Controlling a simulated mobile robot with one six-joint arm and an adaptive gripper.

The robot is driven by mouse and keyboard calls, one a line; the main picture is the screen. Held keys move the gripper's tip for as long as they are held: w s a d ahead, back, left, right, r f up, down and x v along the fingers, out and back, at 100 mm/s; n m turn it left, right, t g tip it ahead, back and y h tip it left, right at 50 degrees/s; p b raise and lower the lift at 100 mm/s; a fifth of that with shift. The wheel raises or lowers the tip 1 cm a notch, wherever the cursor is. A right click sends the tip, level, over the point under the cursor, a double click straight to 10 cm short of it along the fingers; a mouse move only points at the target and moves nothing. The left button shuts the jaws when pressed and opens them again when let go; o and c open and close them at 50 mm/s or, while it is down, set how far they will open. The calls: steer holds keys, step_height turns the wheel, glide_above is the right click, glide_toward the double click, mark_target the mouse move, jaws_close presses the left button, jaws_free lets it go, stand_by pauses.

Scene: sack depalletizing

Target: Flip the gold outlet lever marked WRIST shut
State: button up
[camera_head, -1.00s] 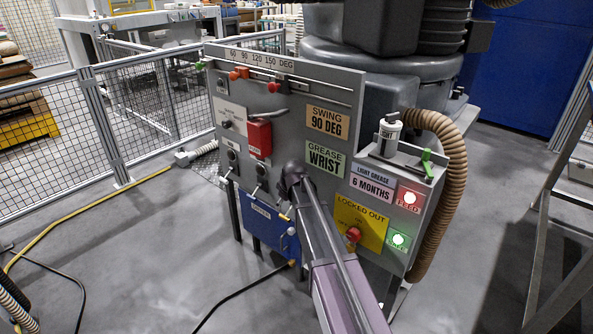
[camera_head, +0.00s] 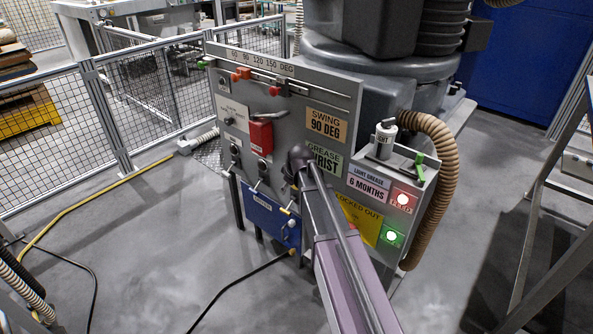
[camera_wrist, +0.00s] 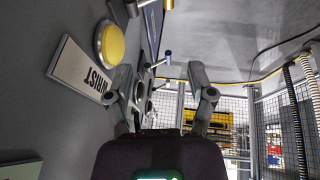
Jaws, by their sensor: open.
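In the wrist view, a white plate marked WRIST (camera_wrist: 81,70) is fixed to the grey panel at left. A round gold piece (camera_wrist: 110,42) sits right beside it; I cannot tell whether it belongs to the outlet lever. My gripper (camera_wrist: 162,75) is open, with one finger close to the panel near the plate and the other out over free space. Nothing is between the fingers. A blue-tipped lever (camera_wrist: 168,54) shows beyond them. In the head view my arm's dark end covers part of the panel, and the fingers are hidden behind it.
The grey panel (camera_head: 285,125) carries a red box (camera_head: 260,137), a yellow LOCKED OUT sign (camera_head: 358,222) and a blue lower plate (camera_head: 262,212). A ribbed hose (camera_head: 450,190) curves at right. Mesh fencing (camera_head: 45,130) stands at left. Open floor lies in front.

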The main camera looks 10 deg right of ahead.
steer(key=s+r+m+g+p, duration=0.2)
steer(key=s+r+m+p, duration=0.1)
steer(key=s+r+p, duration=0.8)
step_height(320, 180, up, 2)
steer(key=p, duration=0.2)
steer(key=shift+s+a+h+p, duration=0.25)
steer(key=shift+s+h+p, duration=0.05)
steer(key=shift+s+p, duration=0.1)
steer(key=shift+r, duration=0.1)
stand_by(0.5)
steer(key=s+m+g, duration=0.3)
steer(key=s+m, duration=0.2)
steer(key=s, duration=1)
step_height(320, 180, up, 14)
steer(key=w+p, duration=0.1)
steer(key=p, duration=1.3)
steer(key=shift+f+h, duration=0.25)
steer(key=shift+h, duration=0.15)
steer(key=shift+w, duration=0.1)
